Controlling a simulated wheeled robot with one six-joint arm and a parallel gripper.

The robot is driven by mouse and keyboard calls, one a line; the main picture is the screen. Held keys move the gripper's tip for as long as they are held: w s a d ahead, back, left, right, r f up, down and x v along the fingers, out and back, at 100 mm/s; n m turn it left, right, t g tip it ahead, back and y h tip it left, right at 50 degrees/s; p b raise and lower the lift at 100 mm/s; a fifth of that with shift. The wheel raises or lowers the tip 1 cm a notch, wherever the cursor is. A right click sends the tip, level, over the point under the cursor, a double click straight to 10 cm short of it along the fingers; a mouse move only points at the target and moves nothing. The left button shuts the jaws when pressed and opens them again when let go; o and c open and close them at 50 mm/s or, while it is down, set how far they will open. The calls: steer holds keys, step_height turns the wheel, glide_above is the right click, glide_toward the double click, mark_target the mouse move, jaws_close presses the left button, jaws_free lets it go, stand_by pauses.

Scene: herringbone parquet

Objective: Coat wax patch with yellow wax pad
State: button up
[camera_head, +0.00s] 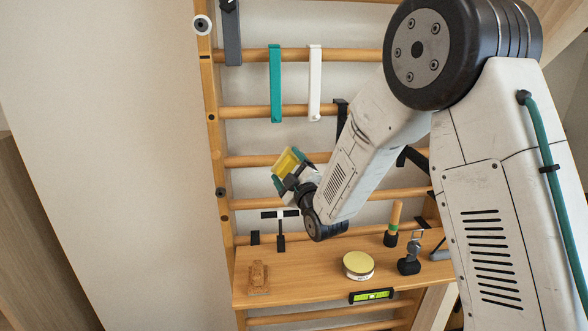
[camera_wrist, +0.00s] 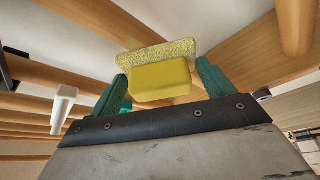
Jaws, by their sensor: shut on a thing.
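My gripper (camera_head: 283,177) with teal fingers is shut on the yellow wax pad (camera_head: 290,160), in front of the wall rungs and above the wooden shelf (camera_head: 320,283). In the wrist view the pad (camera_wrist: 160,82) sits between the two fingers (camera_wrist: 162,88); it has a smooth yellow block on the near side and a wider, rough yellow layer on the far side. I cannot make out a distinct wax patch in either view.
The shelf holds a tin with a gold lid (camera_head: 358,264), a wooden block (camera_head: 258,277), a wooden-handled tool (camera_head: 394,222) and a green spirit level (camera_head: 371,295) at its front edge. A teal strap (camera_head: 275,85) and white strap (camera_head: 314,85) hang from a rung.

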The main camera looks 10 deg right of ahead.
steer(key=shift+w+a, duration=0.2)
steer(key=shift+a, duration=5.75)
steer(key=s, duration=0.6)
steer(key=shift+s+a, duration=0.1)
steer(key=shift+s, duration=1.45)
steer(key=shift+o, duration=1)
steer(key=shift+c, duration=0.6)
